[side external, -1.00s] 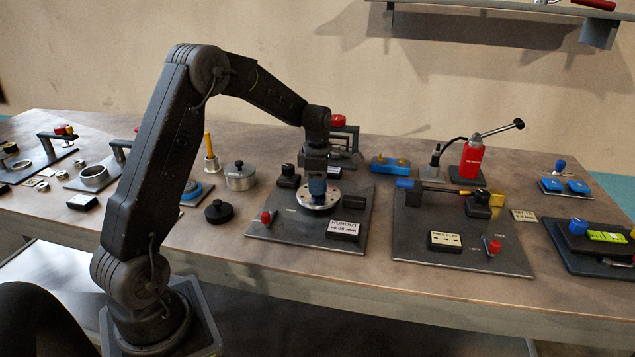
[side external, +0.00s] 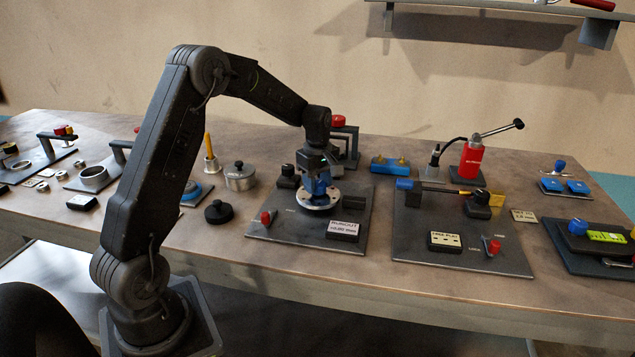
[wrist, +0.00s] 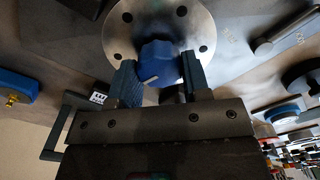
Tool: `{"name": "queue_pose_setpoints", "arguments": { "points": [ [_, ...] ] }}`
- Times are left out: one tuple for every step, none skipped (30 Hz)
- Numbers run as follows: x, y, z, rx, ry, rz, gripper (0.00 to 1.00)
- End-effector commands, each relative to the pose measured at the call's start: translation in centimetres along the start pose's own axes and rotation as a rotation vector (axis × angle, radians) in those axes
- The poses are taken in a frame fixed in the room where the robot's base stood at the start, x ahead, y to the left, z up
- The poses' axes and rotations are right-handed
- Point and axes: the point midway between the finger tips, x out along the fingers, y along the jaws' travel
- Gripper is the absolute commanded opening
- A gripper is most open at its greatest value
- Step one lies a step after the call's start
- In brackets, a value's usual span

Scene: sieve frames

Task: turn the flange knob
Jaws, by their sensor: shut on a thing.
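The flange (side external: 310,204) is a round silver disc with bolt holes, lying on a dark square plate (side external: 282,231) labelled RUNOUT. It also shows in the wrist view (wrist: 201,22). The blue flange knob (wrist: 157,62) stands at the disc's centre, with a pale mark on its near edge. My gripper (side external: 318,190) points down over the disc. In the wrist view my gripper (wrist: 159,80) has its two blue-padded fingers on either side of the knob, shut on it. In the side view the fingers largely hide the knob.
A red-knobbed lever (side external: 266,217) and the runout display (side external: 343,230) sit on the plate's front part. A black knobbed disc (side external: 219,212) and a lidded metal pot (side external: 240,177) stand to the left. A second plate (side external: 462,255) with a bar lies to the right.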

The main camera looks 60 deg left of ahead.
Motion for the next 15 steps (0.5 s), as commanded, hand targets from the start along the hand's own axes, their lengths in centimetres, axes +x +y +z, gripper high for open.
{"name": "queue_pose_setpoints", "arguments": {
  "points": [
    [-0.06,0.05,0.03,0.045,-0.001,0.001,0.20],
    [-0.06,0.06,0.03,0.073,-0.001,0.001,0.20],
    [-0.06,0.07,0.03,0.111,-0.001,0.001,0.20],
    [-0.06,0.08,0.04,0.140,-0.001,0.001,0.20],
    [-0.06,0.09,0.04,0.168,-0.001,0.001,0.20],
    [-0.06,0.10,0.05,0.206,-0.001,0.001,0.20],
    [-0.06,0.11,0.05,0.235,-0.001,0.001,0.20],
    [-0.06,0.11,0.05,0.263,-0.001,0.001,0.20],
    [-0.06,0.12,0.06,0.301,-0.001,0.001,0.20],
    [-0.06,0.13,0.06,0.330,-0.001,0.001,0.20],
    [-0.06,0.14,0.06,0.358,-0.001,0.001,0.20],
    [-0.06,0.15,0.07,0.396,-0.001,0.001,0.20],
    [-0.06,0.16,0.07,0.425,-0.001,0.001,0.20],
    [-0.06,0.17,0.08,0.453,-0.001,0.001,0.20],
    [-0.06,0.18,0.08,0.491,-0.001,0.001,0.20]
  ]
}}
